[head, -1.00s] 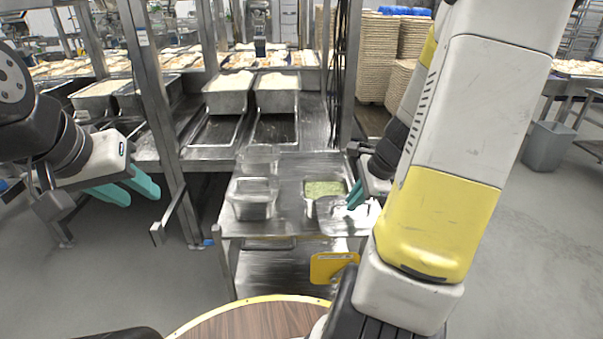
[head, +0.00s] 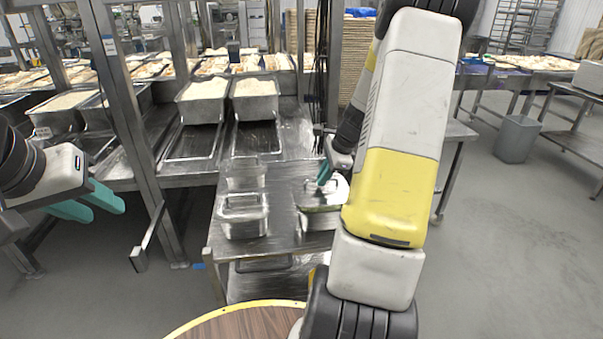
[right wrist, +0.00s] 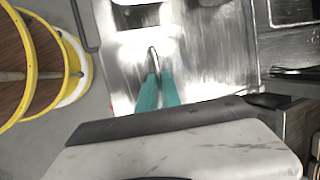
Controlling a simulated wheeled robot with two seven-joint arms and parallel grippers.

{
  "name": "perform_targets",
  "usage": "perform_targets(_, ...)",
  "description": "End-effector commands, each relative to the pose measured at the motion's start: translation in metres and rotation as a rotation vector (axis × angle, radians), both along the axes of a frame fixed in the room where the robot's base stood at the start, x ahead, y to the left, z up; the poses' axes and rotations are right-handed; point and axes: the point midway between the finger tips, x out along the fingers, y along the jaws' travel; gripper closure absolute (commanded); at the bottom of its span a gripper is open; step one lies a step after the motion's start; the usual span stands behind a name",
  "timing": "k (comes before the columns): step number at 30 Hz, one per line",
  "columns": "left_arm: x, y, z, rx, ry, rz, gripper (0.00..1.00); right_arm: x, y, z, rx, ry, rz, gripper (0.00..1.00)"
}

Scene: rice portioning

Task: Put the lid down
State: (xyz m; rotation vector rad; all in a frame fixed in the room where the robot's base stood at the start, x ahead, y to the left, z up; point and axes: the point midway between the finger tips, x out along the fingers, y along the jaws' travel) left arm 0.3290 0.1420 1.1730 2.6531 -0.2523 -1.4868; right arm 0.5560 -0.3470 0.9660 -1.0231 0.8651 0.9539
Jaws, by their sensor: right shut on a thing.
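My right gripper (head: 324,174), with teal fingers, is shut on the handle of a shiny metal lid (head: 340,188). The right wrist view shows the fingertips (right wrist: 155,75) pinching the handle above the lid's flat top (right wrist: 124,72). The lid is over the right metal container (head: 318,222) on the steel table, with a strip of green contents showing at its front. My arm hides the right side, and I cannot tell whether lid and container touch. My left gripper (head: 95,204) is open and empty, left of the table.
Another metal container (head: 243,222) stands left on the steel table (head: 285,180), with a clear container (head: 245,175) behind it. Two rice-filled tubs (head: 202,108) (head: 255,105) sit on the back shelf. A steel post (head: 125,100) stands between my left gripper and the table.

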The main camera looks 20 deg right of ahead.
Motion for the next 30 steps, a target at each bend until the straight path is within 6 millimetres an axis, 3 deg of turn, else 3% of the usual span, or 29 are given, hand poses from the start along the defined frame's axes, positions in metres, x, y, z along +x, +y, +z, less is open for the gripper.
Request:
perform_targets(3, 0.0, 0.0, 0.0, 0.0, 0.0, 0.0, 0.64, 0.016, -0.007, -0.002, 0.0, 0.0, 0.001, 1.0)
perform_targets(10, 0.0, 0.0, 0.0, 0.0, 0.0, 0.0, 0.64, 0.032, -0.013, -0.003, 0.0, 0.0, -0.001, 1.0)
perform_targets(17, 0.0, 0.0, 0.0, 0.0, 0.0, 0.0, 0.64, 0.029, -0.012, -0.037, 0.001, 0.003, -0.002, 1.0)
perform_targets(30, 0.0, 0.0, 0.0, 0.0, 0.0, 0.0, 0.64, 0.03, -0.012, -0.043, -0.001, 0.0, 0.0, 1.0)
